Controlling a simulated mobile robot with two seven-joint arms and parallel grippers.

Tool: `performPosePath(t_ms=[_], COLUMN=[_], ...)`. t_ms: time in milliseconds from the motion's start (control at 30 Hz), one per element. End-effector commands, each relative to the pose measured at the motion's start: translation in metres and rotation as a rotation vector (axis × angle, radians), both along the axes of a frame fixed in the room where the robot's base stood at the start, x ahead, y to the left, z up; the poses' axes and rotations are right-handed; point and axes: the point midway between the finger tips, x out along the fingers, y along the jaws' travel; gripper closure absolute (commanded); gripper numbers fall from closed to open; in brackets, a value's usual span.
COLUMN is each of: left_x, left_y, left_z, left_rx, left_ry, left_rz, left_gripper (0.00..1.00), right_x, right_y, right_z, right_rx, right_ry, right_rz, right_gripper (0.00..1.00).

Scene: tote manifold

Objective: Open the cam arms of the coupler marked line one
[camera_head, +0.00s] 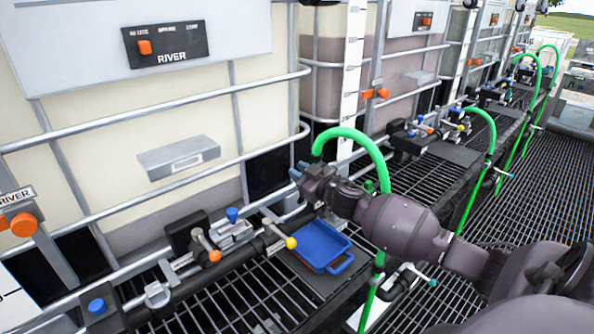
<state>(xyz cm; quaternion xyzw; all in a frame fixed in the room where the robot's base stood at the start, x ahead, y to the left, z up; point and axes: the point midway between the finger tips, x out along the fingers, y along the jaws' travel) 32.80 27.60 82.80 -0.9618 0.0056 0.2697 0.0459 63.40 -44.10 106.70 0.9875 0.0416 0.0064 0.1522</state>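My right gripper (298,170) reaches in from the right, its fingertips pointing left in front of the cream tank's cage. It is small and dark here, and I cannot tell whether its fingers are open or shut. Below and left of it is the nearest coupler (236,234), a grey metal fitting on the dark pipe. It has one lever with an orange end (214,255) and one with a yellow end (290,242). The gripper is apart from both levers. No readable "line one" mark shows on this coupler. My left gripper is not in view.
A green hose (362,140) arches close behind my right gripper. Cage bars (160,120) front the tank. More couplers and hoses (436,128) run along the row to the back right.

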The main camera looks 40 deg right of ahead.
Motion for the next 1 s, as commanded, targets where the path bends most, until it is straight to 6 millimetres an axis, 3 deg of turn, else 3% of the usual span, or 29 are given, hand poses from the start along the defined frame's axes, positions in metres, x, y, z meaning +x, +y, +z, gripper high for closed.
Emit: performPosePath(t_ms=[200, 500, 667, 1000], left_x=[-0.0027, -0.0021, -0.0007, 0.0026], left_y=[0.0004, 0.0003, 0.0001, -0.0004], left_z=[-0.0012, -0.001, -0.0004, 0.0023], left_rx=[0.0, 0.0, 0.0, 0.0], left_ry=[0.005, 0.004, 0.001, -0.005], left_rz=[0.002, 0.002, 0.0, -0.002], left_gripper=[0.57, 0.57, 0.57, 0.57], right_x=[0.0116, 0.0126, 0.0126, 0.0124], right_y=[0.0014, 0.0014, 0.0014, 0.0031], right_z=[-0.0002, -0.0004, -0.0004, -0.0005], right_rx=[0.001, 0.0, 0.001, -0.028], right_ry=[0.0, 0.001, 0.001, -0.002], right_rz=[0.001, 0.001, 0.001, 0.001], right_gripper=[0.78, 0.78, 1.0, 1.0])
